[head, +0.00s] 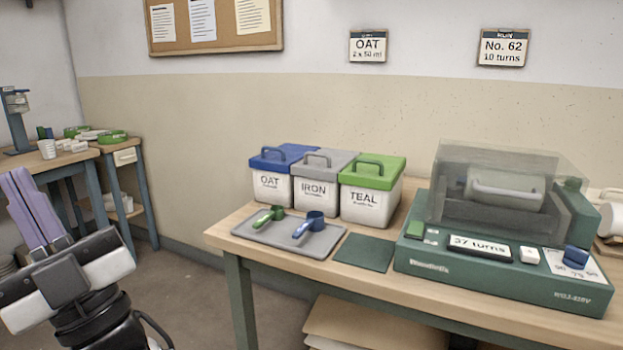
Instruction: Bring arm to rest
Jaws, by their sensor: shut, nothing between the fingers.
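My gripper (32,207) is at the left of the head view, with its purple fingers pointing up and together. It is shut and empty. It stands apart from the wooden table (222,237), over the floor to the table's left. My arm's lower links are cut off by the frame's bottom edge.
Three lidded buckets, OAT (270,188), IRON (315,200) and TEAL (367,205), stand on the table. A grey tray (318,243) holds a green and a blue scoop. A green machine (500,275) reads "37 turns". A side bench (122,150) stands behind my gripper.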

